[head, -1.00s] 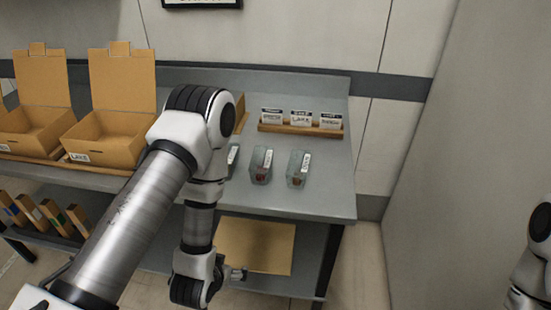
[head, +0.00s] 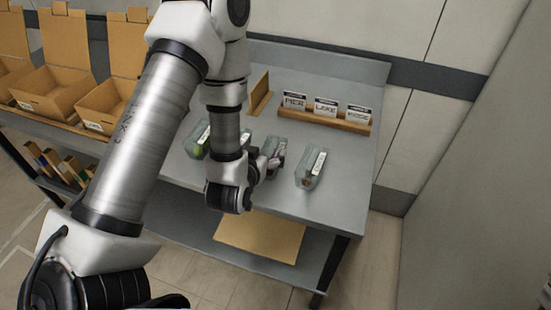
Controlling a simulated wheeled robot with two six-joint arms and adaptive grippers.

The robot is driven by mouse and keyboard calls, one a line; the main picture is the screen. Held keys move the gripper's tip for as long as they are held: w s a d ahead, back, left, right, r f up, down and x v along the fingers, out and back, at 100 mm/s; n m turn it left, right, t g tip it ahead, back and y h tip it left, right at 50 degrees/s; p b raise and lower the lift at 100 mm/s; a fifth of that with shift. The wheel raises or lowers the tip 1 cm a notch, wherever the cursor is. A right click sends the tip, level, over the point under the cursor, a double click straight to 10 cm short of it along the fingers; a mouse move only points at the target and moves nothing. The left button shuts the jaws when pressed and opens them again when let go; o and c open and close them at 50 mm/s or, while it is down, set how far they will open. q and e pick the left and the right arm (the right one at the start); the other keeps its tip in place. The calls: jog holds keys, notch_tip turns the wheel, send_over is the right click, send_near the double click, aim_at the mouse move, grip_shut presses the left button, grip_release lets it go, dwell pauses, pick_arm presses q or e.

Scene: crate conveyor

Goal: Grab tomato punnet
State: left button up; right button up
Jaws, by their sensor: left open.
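Several clear lidded punnets stand on the grey table (head: 340,205). The left punnet (head: 201,146) shows something green inside and is partly behind my arm. The middle punnet (head: 275,146) is partly covered by my left gripper (head: 271,163), whose open fingers are at its near side. I cannot tell whether they touch it. The right punnet (head: 312,168) stands apart and uncovered, with a white label strip on its lid. The contents of the middle and right punnets are too small to tell, so I cannot tell which one holds tomatoes. My right gripper is out of view.
A wooden holder (head: 322,118) with white name cards stands behind the punnets. Open cardboard boxes (head: 52,95) line the left side. A lower shelf holds a tan sheet (head: 262,236). The table's right end is clear, with a wall beyond it.

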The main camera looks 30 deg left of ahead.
aim_at(272, 145)
pick_arm(q)
jog(key=shift+a+f+b, duration=0.1)
jog(key=shift+f+b, duration=0.4)
jog(key=shift+b, duration=0.1)
jog(key=shift+w, duration=0.35)
jog(key=x, duration=0.1)
jog(key=p+x, duration=0.1)
jog(key=x, duration=0.1)
jog(key=d+x, duration=0.1)
jog(key=x, duration=0.1)
jog(key=shift+w+r, duration=0.25)
jog(key=shift+w+a+f, duration=0.1)
jog(key=shift+w, duration=0.1)
jog(key=shift+w+f, duration=0.1)
jog(key=shift+f, duration=0.05)
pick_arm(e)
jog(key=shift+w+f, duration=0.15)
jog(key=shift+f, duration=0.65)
pick_arm(q)
jog(key=c, duration=1.2)
